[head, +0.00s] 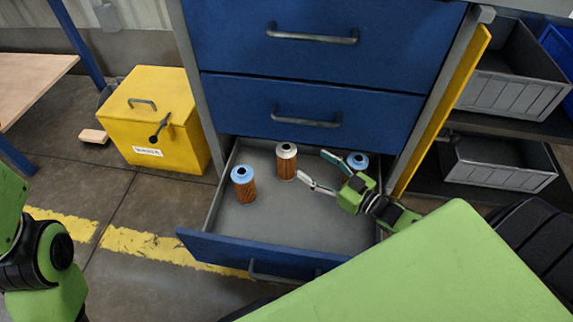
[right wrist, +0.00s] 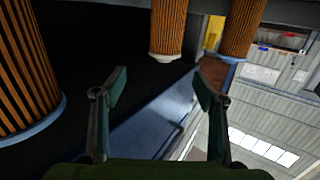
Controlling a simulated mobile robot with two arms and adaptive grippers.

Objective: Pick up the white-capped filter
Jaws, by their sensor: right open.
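The white-capped filter (head: 286,163) stands upright in the open drawer (head: 290,222), between two blue-capped filters. Its orange pleated body and pale cap also show upside down at the top middle of the right wrist view (right wrist: 167,28). My right gripper (head: 316,167) is open and empty in the drawer, just right of the white-capped filter and apart from it. In the right wrist view its two fingers (right wrist: 162,88) are spread, with no filter between them. My left gripper is out of view; only part of that arm shows.
One blue-capped filter (head: 243,184) stands left of the white-capped one. Another blue-capped filter (head: 358,160) is close behind my right gripper and partly hidden. Closed blue drawers (head: 308,75) rise above the open one. The drawer's front floor is clear.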

